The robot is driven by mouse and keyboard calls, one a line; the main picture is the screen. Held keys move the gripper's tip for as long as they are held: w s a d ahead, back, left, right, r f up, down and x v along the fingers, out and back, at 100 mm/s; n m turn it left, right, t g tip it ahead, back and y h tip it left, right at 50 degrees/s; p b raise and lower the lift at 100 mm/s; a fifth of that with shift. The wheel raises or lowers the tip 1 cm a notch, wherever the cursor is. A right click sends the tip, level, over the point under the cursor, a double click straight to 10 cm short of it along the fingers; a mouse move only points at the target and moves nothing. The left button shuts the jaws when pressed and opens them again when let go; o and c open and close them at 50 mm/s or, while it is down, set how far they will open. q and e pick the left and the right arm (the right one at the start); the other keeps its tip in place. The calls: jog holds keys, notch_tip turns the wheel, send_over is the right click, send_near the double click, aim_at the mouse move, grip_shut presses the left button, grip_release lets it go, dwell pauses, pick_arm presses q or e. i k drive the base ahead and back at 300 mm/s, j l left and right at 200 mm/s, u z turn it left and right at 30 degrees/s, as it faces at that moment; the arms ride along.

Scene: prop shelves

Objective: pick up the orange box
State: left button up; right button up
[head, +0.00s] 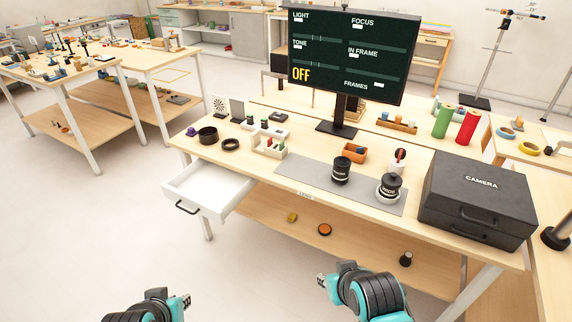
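A small orange box (355,153), open at the top, sits on the wooden table (222,161) near the back edge of a grey mat. It is beside a black lens-like cylinder (341,171) and in front of the monitor stand. My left gripper (186,301) is low at the bottom left, well away from the table. My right gripper (322,281) is low at the bottom centre, in front of the table and apart from the box. Both grippers look small here, and whether their fingers are open or shut is unclear.
A black camera case (478,199) stands on the right end of the table. A white drawer (209,188) is pulled out at the left front. A large monitor (352,52) rises behind the box. A second black cylinder (390,187) stands on the grey mat (318,183).

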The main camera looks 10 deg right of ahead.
aim_at(349, 149)
jog(key=z, duration=0.4)
jog(key=i+l+z, duration=0.1)
jog(key=z, duration=0.35)
jog(key=i+z, duration=0.45)
jog(key=i+j+z, duration=0.1)
jog(key=z, duration=0.35)
